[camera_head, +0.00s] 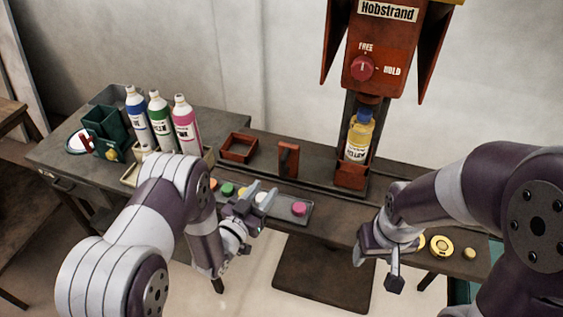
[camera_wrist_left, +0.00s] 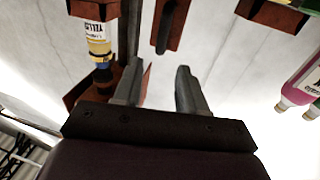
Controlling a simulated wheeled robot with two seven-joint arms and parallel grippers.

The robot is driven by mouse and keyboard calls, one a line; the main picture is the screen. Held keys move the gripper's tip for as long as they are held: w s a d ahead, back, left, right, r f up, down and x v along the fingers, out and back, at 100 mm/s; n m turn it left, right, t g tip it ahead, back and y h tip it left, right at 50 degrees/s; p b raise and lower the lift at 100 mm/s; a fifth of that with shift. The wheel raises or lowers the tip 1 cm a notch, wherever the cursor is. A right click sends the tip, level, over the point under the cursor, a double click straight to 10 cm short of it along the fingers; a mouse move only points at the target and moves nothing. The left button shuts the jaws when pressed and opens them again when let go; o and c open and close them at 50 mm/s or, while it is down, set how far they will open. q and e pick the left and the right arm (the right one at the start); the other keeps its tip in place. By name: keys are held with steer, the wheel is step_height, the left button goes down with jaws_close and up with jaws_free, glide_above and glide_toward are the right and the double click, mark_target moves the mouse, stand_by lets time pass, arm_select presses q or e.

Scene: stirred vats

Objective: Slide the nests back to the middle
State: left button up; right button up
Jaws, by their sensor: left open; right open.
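The empty left nest (camera_head: 238,148), a red square frame, sits on the rail at the back of the bench; it also shows in the left wrist view (camera_wrist_left: 272,14). The right nest (camera_head: 351,175) stands under the red press with a yellow bottle (camera_head: 358,137) upright in it. A red upright handle (camera_head: 289,160) stands between the nests, and also shows in the left wrist view (camera_wrist_left: 168,26). My left gripper (camera_head: 263,194) is open and empty, in front of the handle and apart from it. My right gripper (camera_head: 378,263) is open and empty, low at the bench's front right.
The red press (camera_head: 385,45) has a knob (camera_head: 362,68) marked FREE and HOLD. Blue, green and pink bottles (camera_head: 159,121) stand at the left. A grey tray (camera_head: 285,218) with coloured pucks lies near my left gripper. Yellow discs (camera_head: 441,246) lie at the right.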

mark_target(282, 168)
arm_select(q)
steer(key=x, duration=0.9)
steer(key=shift+w+d+f+p, duration=0.1)
steer(key=shift+w+f+p, duration=0.15)
steer(key=shift+f+p, duration=0.1)
steer(key=shift+w+d+r, duration=0.1)
steer(key=shift+w+d, duration=0.25)
steer(key=shift+w, duration=0.2)
steer(key=shift+w+d, duration=0.1)
steer(key=shift+w, duration=0.15)
jaws_close()
